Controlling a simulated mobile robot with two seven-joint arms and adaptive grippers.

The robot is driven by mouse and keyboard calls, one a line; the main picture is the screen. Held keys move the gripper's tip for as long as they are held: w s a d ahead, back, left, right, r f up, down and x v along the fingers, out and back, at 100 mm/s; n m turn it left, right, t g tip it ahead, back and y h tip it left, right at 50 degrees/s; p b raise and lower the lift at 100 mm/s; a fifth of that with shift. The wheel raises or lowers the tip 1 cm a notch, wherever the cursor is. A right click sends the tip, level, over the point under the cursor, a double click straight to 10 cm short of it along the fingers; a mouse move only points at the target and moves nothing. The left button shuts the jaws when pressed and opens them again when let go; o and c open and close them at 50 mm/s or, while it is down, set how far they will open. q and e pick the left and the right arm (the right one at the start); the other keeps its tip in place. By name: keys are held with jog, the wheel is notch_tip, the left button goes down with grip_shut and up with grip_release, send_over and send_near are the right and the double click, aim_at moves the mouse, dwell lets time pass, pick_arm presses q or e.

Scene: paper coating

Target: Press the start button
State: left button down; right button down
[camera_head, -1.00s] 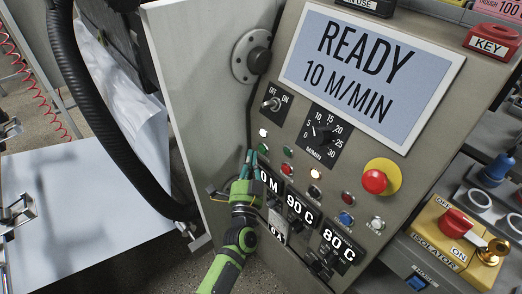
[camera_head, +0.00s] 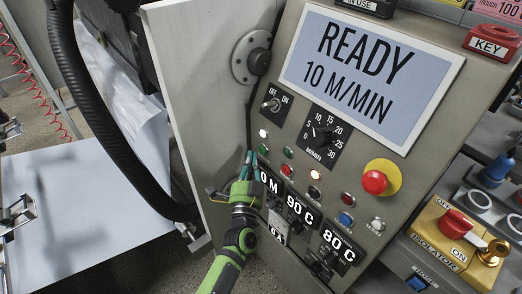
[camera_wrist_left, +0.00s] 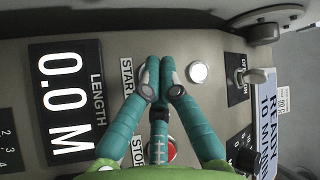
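The control panel (camera_head: 345,185) has a small green button (camera_head: 263,149) near its left edge, below a white lamp (camera_head: 263,133). My left gripper (camera_head: 250,157) is just left of and below the green button; I cannot tell whether it touches. In the left wrist view, the teal fingers (camera_wrist_left: 161,72) are together at the tips and hold nothing. They lie beside the START label (camera_wrist_left: 127,76) and cover the spot next to it, so the start button is hidden there. The red stop button (camera_wrist_left: 170,149) shows partly behind the fingers. My right gripper is not in view.
The display (camera_head: 370,70) reads READY, 10 M/MIN. A red knob on a yellow base (camera_head: 375,181) and an isolator box (camera_head: 446,238) are at the right. A black hose (camera_head: 95,110) and a white sheet (camera_head: 80,195) are at the left.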

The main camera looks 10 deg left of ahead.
pick_arm(q)
jog(key=shift+w, duration=0.1)
jog(key=shift+w+d, duration=0.25)
dwell(0.3)
